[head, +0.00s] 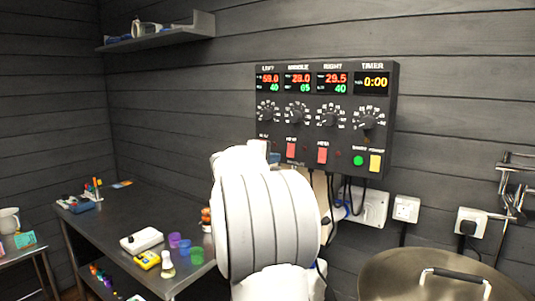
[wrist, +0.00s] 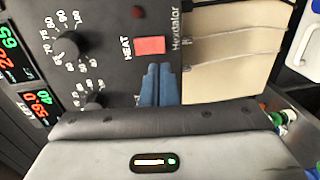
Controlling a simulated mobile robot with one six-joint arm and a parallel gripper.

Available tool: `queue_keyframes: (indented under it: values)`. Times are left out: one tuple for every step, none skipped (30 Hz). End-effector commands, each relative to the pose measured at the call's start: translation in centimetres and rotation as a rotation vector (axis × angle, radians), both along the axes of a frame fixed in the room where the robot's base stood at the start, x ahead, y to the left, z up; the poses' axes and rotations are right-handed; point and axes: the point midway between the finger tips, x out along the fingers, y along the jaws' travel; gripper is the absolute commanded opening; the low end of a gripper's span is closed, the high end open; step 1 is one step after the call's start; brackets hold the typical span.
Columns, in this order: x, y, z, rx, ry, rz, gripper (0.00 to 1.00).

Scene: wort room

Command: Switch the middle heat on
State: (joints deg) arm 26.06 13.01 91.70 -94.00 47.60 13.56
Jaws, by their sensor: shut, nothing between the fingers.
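The control box (head: 340,140) hangs on the dark plank wall, with LEFT, MIDDLE, RIGHT and TIMER columns. The middle heat switch (head: 291,148) is a red rocker below the middle dial (head: 297,113); it also shows in the wrist view (wrist: 150,45), beside a dark red lamp (wrist: 137,12). The lamp looks unlit. My gripper (wrist: 160,70) is shut and empty, its blue fingertips just below the middle switch in the wrist view; I cannot tell whether they touch the panel. The left heat switch is hidden by my arm and gripper.
The right heat switch (head: 322,154) and a green and a yellow button (head: 375,162) lie to the right. A lidded pot (head: 400,275) stands lower right, a dark table (head: 120,225) with small items left.

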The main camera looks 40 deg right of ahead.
Motion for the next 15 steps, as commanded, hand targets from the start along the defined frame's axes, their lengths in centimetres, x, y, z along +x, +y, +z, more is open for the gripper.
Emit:
queue_keyframes:
  values:
    - [0.3, -1.2, 0.2, 0.001, 0.003, -0.004, 0.00]
    - [0.4, -1.7, 0.1, 0.002, 0.003, -0.003, 0.00]
    - [0.6, -2.5, 0.0, 0.001, 0.002, -0.003, 0.00]
    - [0.8, -3.0, -0.1, 0.001, 0.003, -0.003, 0.00]
    - [0.9, -3.4, -0.1, 0.001, 0.003, -0.003, 0.00]
    - [1.1, -4.0, -0.2, 0.002, 0.002, -0.002, 0.00]
    - [1.2, -4.4, -0.3, 0.002, 0.002, -0.001, 0.00]
    - [1.3, -4.7, -0.3, 0.001, 0.001, -0.001, 0.00]
    - [1.5, -5.1, -0.4, 0.001, 0.001, -0.001, 0.00]
    - [1.5, -5.4, -0.5, 0.001, 0.001, -0.001, 0.00]
    - [1.6, -5.6, -0.6, 0.002, 0.002, -0.001, 0.00]
    - [1.7, -5.8, -0.7, 0.002, 0.001, 0.000, 0.00]
    - [1.7, -5.9, -0.7, 0.001, 0.000, 0.000, 0.00]
    - [1.8, -6.0, -0.7, 0.001, 0.000, 0.001, 0.00]
    - [1.8, -6.1, -0.7, 0.000, 0.000, 0.001, 0.00]
